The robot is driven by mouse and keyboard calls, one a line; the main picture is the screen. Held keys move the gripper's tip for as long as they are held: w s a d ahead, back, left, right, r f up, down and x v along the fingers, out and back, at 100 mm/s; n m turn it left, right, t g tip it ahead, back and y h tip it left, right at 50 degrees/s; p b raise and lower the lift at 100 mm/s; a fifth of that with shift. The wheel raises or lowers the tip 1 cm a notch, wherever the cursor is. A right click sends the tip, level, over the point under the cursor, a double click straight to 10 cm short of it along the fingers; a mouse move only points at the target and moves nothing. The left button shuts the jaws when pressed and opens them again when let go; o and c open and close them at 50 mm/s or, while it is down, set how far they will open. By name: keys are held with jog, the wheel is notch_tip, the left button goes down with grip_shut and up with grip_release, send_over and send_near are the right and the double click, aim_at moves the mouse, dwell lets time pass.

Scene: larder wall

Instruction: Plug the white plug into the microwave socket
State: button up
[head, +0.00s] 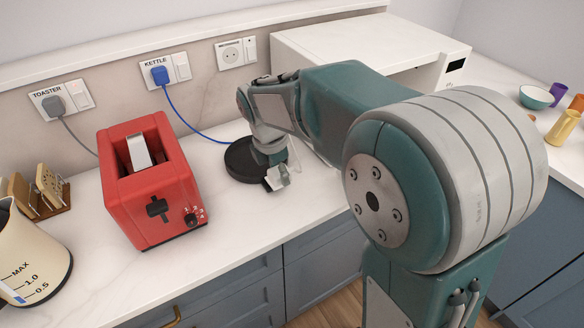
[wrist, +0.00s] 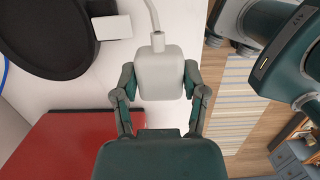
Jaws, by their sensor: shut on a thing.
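In the wrist view, my gripper (wrist: 160,92) is shut on the white plug (wrist: 157,70), with one finger on each side of it. A white cable (wrist: 152,14) runs from the plug to the top of the picture. In the head view, my gripper (head: 275,176) points down over the counter, near the front of the black kettle base; the plug is small and partly hidden there. The microwave socket (head: 230,53) is on the back wall, right of the kettle socket. It is empty, and a switch sits beside it. The plug is well apart from it.
The toaster socket (head: 58,101) holds a grey plug and the kettle socket (head: 162,72) a blue one. The red toaster (head: 150,190) stands left of my gripper, the black kettle base (head: 243,160) close by. The white microwave (head: 350,38) stands at the back right.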

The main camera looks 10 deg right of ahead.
jog(key=shift+s+a+r, duration=0.5)
jog(key=shift+s+a, duration=0.25)
jog(key=shift+s, duration=0.1)
jog(key=shift+s+a+r, duration=0.45)
jog(key=shift+s+a, duration=0.25)
jog(key=shift+s, duration=0.1)
